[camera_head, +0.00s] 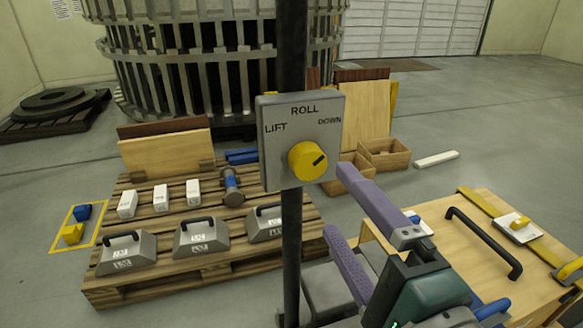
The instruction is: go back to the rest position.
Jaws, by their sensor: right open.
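My right gripper (338,203) comes in from the lower right. Its two purple fingers are spread apart with nothing between them. The fingertips are just below and to the right of a grey control box (272,140) and look clear of it. The box is on a dark post (291,240) and is labelled LIFT, ROLL and DOWN. Its yellow knob (307,160) has a dark mark pointing up and right, towards DOWN. My left gripper is not in view.
A pallet (200,268) at left holds grey handled weights, white blocks and a blue-handled hammer (232,187). A wooden table (460,237) with a black handle (484,243) lies beside my right arm. A large slatted turret (190,65) stands behind. Open floor (510,130) lies at right.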

